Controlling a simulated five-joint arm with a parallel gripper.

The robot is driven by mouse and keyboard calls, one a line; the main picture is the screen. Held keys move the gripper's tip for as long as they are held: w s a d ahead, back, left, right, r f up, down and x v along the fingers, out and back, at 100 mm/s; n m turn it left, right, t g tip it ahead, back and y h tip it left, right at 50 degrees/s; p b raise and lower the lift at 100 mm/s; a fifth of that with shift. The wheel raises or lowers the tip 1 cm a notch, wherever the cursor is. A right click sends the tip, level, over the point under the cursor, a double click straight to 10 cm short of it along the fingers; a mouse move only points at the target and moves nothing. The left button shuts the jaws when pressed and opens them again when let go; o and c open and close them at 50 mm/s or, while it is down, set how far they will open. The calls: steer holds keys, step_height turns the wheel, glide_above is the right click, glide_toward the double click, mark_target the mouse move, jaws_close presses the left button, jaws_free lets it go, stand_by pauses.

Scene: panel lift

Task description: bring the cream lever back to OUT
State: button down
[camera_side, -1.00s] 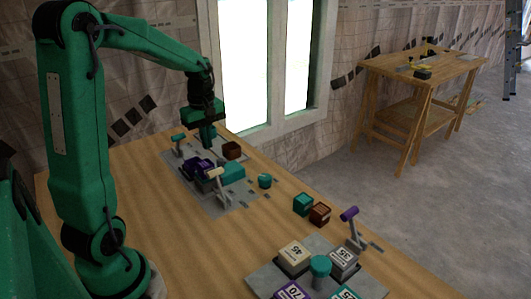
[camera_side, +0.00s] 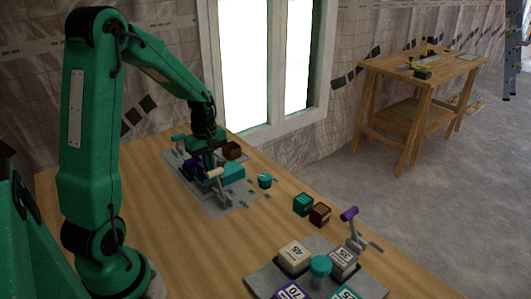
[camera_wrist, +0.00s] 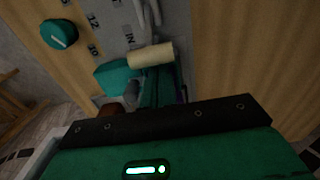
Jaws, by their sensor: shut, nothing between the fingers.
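The cream lever (camera_side: 215,173) stands on the far grey panel (camera_side: 213,208), its cream cylinder handle on a grey arm. In the wrist view the cream handle (camera_wrist: 151,55) lies just beyond my fingertips, near a label reading IN. My gripper (camera_side: 210,164) is shut and empty, low over the panel, right behind the cream handle in the side view. In the wrist view my gripper's fingers (camera_wrist: 162,86) reach up to the handle; whether they touch it I cannot tell. The OUT label is not readable.
A teal block (camera_side: 233,174), a brown block (camera_side: 232,151), a purple part (camera_side: 191,168) and a teal-handled lever (camera_side: 178,138) crowd the panel around my gripper. A teal knob (camera_side: 265,181) is to the right.

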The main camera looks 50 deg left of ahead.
steer(key=shift+d+r, duration=0.35)
steer(key=shift+d, duration=0.15)
stand_by(0.4)
steer(key=shift+d+r, duration=0.3)
steer(key=shift+d, duration=0.4)
steer(key=d, duration=0.8)
steer(key=shift+s+d+f, duration=0.15)
steer(key=shift+d+f, duration=0.1)
steer(key=shift+d, duration=0.05)
steer(key=d+r, duration=0.6)
steer(key=shift+d+n, duration=0.2)
steer(key=shift+n, duration=0.1)
stand_by(0.3)
